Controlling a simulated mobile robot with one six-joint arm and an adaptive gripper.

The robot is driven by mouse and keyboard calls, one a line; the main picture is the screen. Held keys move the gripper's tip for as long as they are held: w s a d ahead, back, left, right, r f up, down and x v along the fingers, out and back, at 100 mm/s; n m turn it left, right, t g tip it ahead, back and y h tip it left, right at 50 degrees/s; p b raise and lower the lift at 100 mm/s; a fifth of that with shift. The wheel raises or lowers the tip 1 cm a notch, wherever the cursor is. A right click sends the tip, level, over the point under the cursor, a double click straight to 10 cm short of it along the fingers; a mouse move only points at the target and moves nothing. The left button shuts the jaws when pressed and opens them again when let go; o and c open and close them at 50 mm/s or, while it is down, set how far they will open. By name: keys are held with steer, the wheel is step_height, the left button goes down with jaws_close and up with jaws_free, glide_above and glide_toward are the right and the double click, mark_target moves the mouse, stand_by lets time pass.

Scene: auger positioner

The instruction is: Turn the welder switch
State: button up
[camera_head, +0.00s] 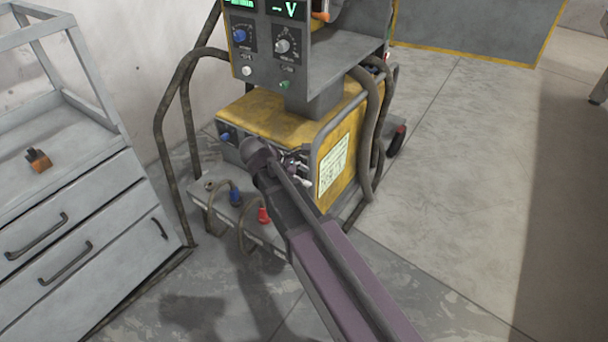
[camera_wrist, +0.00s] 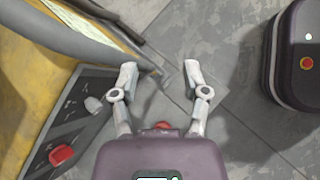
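The welder (camera_head: 262,112) is a yellow and grey machine in the middle of the head view, with a control box on top. In the wrist view, the welder's dark panel (camera_wrist: 75,122) is at the left, with a pale grey knob (camera_wrist: 93,103) and a red switch-like part (camera_wrist: 62,155). My gripper (camera_wrist: 160,72) is open and empty, with both fingers apart, to the right of the panel and touching neither part. In the head view it is mostly hidden behind my arm.
Thick cables (camera_head: 170,115) loop beside the welder. A blue plug (camera_head: 235,197) and a red plug (camera_head: 264,215) are low at its front. A grey drawer cabinet (camera_head: 75,215) with a small orange-brown object (camera_head: 38,160) stands left.

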steer(key=s+d+f+m+g+y, duration=0.1)
steer(key=s+d+f+m+y, duration=0.1)
steer(key=s+d+m+y, duration=0.2)
steer(key=s+d+f+m+g+y, duration=0.1)
steer(key=s+d+f+m+y, duration=0.2)
steer(key=s+d+m, duration=0.4)
steer(key=shift+d+f+m+g+y, duration=0.3)
steer(key=shift+d+m+y, duration=1)
steer(key=shift+m, duration=2.3)
steer(key=shift+s+d+h, duration=0.1)
steer(key=shift+d+h, duration=0.25)
steer(key=shift+h, duration=0.05)
